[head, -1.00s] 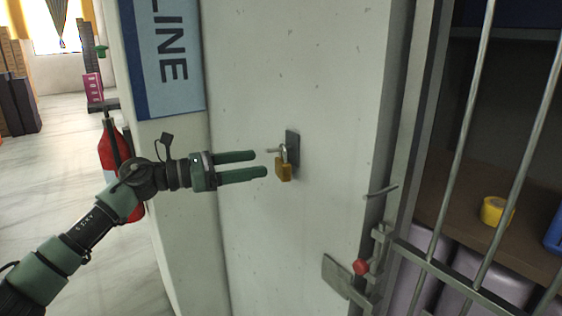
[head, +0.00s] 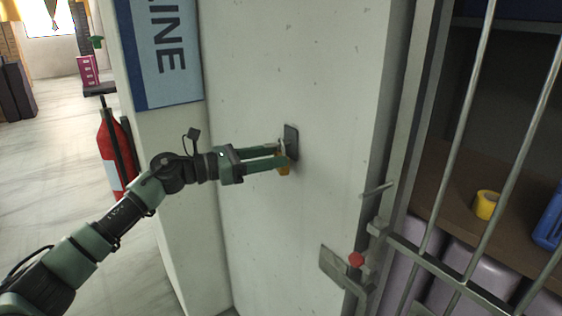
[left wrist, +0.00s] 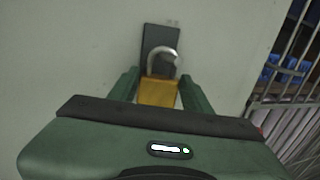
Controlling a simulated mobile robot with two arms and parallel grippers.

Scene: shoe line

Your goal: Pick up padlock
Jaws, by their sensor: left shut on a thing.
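The padlock (head: 284,170) has a brass body and a grey shackle. It hangs at a dark plate (head: 292,142) on the pale wall. My left gripper (head: 285,156) is shut on the padlock's body, with one finger on each side. In the left wrist view the padlock's body (left wrist: 158,92) sits between the two fingers, and its shackle rises in front of the dark plate (left wrist: 160,42). Whether the shackle is still on a hook cannot be told. My right gripper is not in view.
A barred gate (head: 462,285) with a red-knobbed latch (head: 356,260) stands at the right. Behind it, a shelf holds yellow tape (head: 486,204) and a blue item (head: 551,219). A red fire extinguisher (head: 111,150) stands at the left behind my arm.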

